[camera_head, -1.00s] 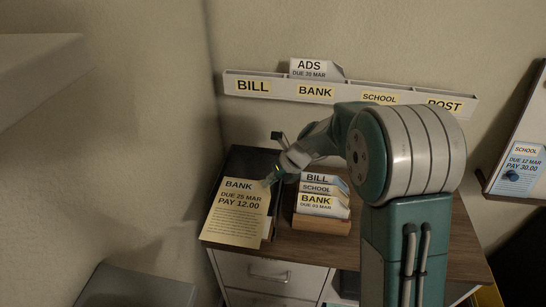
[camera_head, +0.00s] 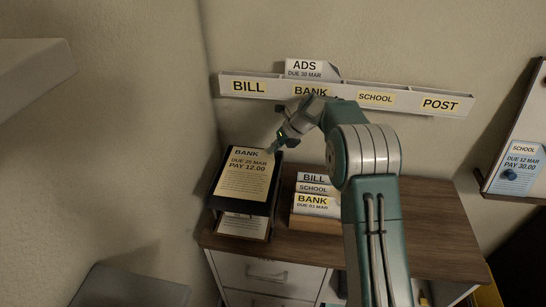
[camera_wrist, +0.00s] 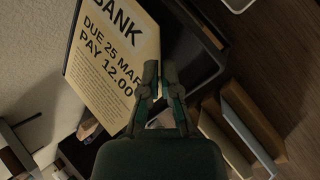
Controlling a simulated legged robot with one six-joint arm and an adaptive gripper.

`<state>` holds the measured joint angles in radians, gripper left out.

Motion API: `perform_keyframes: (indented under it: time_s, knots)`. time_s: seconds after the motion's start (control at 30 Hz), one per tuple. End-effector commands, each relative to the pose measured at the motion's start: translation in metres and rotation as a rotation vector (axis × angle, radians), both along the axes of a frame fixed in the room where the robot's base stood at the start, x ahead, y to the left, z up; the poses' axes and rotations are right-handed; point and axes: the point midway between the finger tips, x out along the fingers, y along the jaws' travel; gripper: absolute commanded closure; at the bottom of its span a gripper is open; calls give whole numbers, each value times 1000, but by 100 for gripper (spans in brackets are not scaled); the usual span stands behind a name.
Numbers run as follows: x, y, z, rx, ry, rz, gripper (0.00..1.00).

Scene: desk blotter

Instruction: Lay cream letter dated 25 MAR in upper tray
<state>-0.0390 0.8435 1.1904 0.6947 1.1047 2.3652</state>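The cream letter (camera_head: 243,182), marked BANK, DUE 25 MAR, PAY 12.00, lies face up over the black upper tray (camera_head: 271,208) at the left of the desk. It also shows in the wrist view (camera_wrist: 105,55), with the tray's dark floor (camera_wrist: 195,70) beside it. My gripper (camera_head: 271,150) is at the letter's upper right corner. In the wrist view, my gripper's fingertips (camera_wrist: 160,72) are close together at the letter's right edge and look shut on it. I cannot tell whether the letter rests fully on the tray floor.
Another paper (camera_head: 243,227) shows in the lower tray. A wooden holder (camera_head: 315,225) with BILL, SCHOOL and BANK envelopes stands right of the trays. A wall rack (camera_head: 424,114) with labelled slots holds an ADS letter (camera_head: 312,69). The right desk top (camera_head: 430,220) looks clear.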

Motion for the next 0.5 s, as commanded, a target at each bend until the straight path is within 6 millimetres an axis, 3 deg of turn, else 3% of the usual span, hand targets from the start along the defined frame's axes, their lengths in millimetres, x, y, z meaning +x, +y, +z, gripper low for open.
perform_keyframes:
  time_s: [0.2, 0.5]
  knots:
    - [-1, 1, -31, 0, 3, 0, 100]
    - [-1, 0, -33, 0, 1, 1, 100]
